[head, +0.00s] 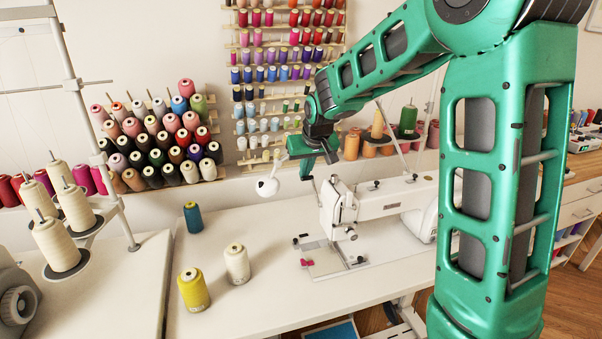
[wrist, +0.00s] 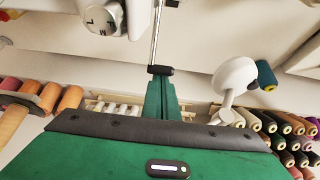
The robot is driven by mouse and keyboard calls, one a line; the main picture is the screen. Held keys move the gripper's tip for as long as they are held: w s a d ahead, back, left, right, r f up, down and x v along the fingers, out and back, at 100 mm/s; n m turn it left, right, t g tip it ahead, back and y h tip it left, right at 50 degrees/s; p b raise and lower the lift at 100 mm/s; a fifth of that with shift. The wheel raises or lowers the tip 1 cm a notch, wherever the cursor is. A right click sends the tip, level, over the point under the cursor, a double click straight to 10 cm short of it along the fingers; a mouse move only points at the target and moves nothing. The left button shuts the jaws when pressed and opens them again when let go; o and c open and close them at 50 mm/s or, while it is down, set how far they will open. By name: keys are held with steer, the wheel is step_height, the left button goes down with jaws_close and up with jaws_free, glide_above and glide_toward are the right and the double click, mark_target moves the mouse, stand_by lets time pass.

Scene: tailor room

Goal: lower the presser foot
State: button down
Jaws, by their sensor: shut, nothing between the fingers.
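The white sewing machine (head: 385,197) stands on the white table, its needle-end head (head: 338,207) toward the left. The presser foot is too small to make out under that head, and I cannot tell its height. My gripper (head: 307,172) is above and behind the head, to its left, with its fingers pointing down. In the wrist view the fingers (wrist: 160,72) are shut together with nothing between them. Part of the white machine (wrist: 103,17) shows at the top left of that view, apart from the fingers. The presser lever cannot be made out.
A white lamp head (head: 267,187) is close to my gripper's left. A yellow spool (head: 193,290), a cream spool (head: 237,264) and a teal spool (head: 193,217) stand on the table (head: 270,300). Racks of thread (head: 160,140) stand behind.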

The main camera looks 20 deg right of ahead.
steer(key=shift+r, duration=0.1)
stand_by(0.6)
steer(key=shift+r, duration=0.7)
steer(key=v, duration=1)
steer(key=shift+r, duration=0.3)
steer(key=shift+s+d, duration=0.1)
steer(key=shift+s, duration=0.05)
